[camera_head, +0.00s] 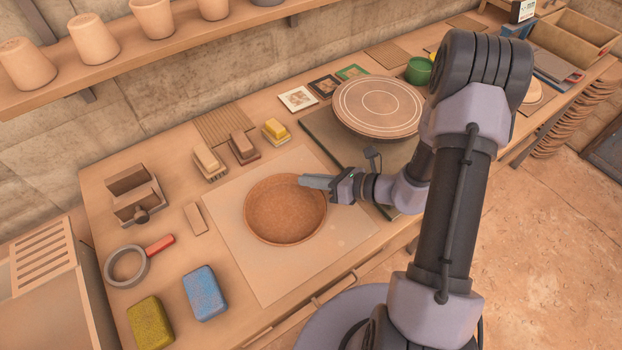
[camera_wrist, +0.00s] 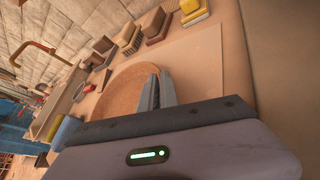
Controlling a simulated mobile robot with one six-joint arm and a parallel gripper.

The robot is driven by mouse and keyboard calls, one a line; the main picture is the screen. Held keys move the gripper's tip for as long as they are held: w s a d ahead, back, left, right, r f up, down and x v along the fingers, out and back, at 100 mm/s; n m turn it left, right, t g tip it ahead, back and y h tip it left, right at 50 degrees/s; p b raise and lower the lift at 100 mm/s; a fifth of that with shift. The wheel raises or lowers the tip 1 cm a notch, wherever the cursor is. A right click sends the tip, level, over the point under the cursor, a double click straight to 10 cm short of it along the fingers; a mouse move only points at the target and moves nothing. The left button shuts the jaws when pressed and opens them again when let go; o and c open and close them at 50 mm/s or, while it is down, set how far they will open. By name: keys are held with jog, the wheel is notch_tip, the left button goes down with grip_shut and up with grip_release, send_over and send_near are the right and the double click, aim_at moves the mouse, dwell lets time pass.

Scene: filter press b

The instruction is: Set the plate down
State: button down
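The plate is a round, shallow reddish-brown clay dish (camera_head: 284,213) with a low raised rim. It appears level over the pale board (camera_head: 325,254) on the bench; whether it touches the board or is slightly above it I cannot tell. My gripper (camera_head: 318,183) reaches in from the right at the plate's upper right rim. In the wrist view its two fingers (camera_wrist: 159,92) are close together with the rim of the plate (camera_wrist: 122,90) between them. The gripper looks shut on that rim. The contact itself is partly hidden by the fingers.
A turntable wheel (camera_head: 378,105) stands behind right. Brushes and blocks (camera_head: 243,146) line the back. A red-handled ring tool (camera_head: 128,264), a blue sponge (camera_head: 204,292) and a yellow sponge (camera_head: 150,322) lie left. The board's front right is clear.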

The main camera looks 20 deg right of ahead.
jog(key=c, duration=1.6)
grip_release()
jog(key=shift+f, duration=0.1)
jog(key=shift+d+r+p, duration=0.15)
jog(key=shift+r+p, duration=0.15)
jog(key=shift+r, duration=0.05)
jog(key=shift+n, duration=0.3)
jog(key=p+v, duration=0.1)
jog(key=v, duration=0.2)
jog(key=p+v, duration=0.1)
jog(key=v, duration=0.3)
jog(key=shift+s+r, duration=0.15)
jog(key=shift+r, duration=0.15)
jog(key=s+a+r+n+g+h, duration=0.1)
jog(key=s+a+r+n+g, duration=0.35)
jog(key=r+n, duration=0.3)
jog(key=s+a+r+n+g+h, duration=0.2)
jog(key=s+a+r+n+g, duration=0.15)
jog(key=a+r+n, duration=0.35)
jog(key=s+d+r+n+t+h, duration=0.2)
jog(key=s+r+n+t+h, duration=0.3)
jog(key=n, duration=0.6)
notch_tip(320, 180, up, 3)
jog(key=shift+s+d+r+n+h, duration=0.2)
jog(key=shift+s+n+h, duration=0.15)
jog(key=shift+s, duration=0.85)
